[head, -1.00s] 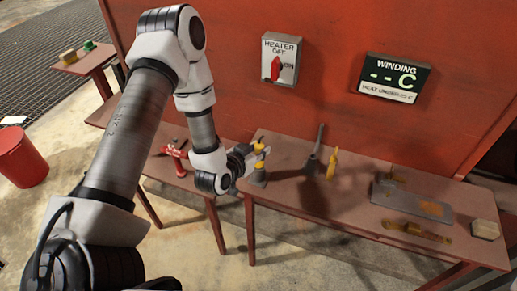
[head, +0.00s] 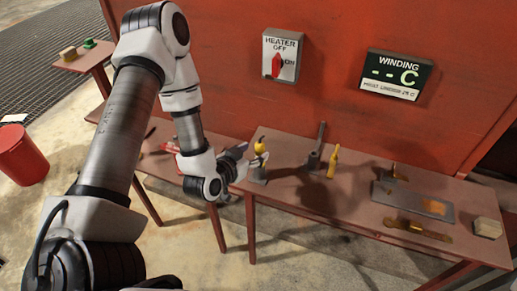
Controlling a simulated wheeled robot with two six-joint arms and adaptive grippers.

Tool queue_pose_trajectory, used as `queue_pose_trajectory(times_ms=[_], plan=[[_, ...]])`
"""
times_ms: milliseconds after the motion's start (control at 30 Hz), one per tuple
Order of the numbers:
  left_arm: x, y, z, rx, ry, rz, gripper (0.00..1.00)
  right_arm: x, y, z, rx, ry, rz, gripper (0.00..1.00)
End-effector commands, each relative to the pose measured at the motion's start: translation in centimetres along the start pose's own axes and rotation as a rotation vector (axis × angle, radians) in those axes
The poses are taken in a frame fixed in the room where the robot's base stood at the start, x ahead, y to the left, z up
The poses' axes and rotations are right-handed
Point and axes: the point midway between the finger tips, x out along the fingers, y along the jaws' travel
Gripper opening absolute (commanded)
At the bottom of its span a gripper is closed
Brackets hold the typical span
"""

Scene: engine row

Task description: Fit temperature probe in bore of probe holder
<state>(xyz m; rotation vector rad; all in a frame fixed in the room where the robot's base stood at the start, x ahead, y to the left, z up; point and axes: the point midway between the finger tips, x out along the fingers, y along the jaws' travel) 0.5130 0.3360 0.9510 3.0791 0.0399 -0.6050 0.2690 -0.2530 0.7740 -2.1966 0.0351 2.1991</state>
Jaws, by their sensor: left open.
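A small yellow piece with a dark tip, which looks like the temperature probe (head: 260,148), stands upright at the top of a grey stand. The stand, which looks like the probe holder (head: 258,174), is on the left end of the long table. How deep the probe sits in the bore is too small to tell. My left gripper (head: 241,158) is open, just left of the probe, with a small gap seeming to show between them. My right gripper is not in view.
A grey stand with a tall rod (head: 319,144) and a yellow upright item (head: 332,163) are to the right. Farther right are a grey plate (head: 412,201), a brown strap-like item (head: 416,230) and a pale block (head: 487,228). A heater switch (head: 280,56) and winding display (head: 396,74) are on the red wall.

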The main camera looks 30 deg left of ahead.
Motion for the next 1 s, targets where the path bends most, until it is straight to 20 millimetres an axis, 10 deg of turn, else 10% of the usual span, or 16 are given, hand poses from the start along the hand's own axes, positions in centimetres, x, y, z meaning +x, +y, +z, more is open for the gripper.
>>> queue_pose_trajectory(times_ms=[233,800,1000], plan=[[-3.6,0.0,0.0,-0.003,0.001,-0.001,0.59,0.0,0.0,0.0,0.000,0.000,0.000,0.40],[-3.7,0.0,0.0,0.000,0.000,0.000,0.59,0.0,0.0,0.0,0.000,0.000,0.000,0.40],[-3.8,3.4,4.5,0.109,-0.108,0.088,0.59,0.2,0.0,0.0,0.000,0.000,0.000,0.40]])
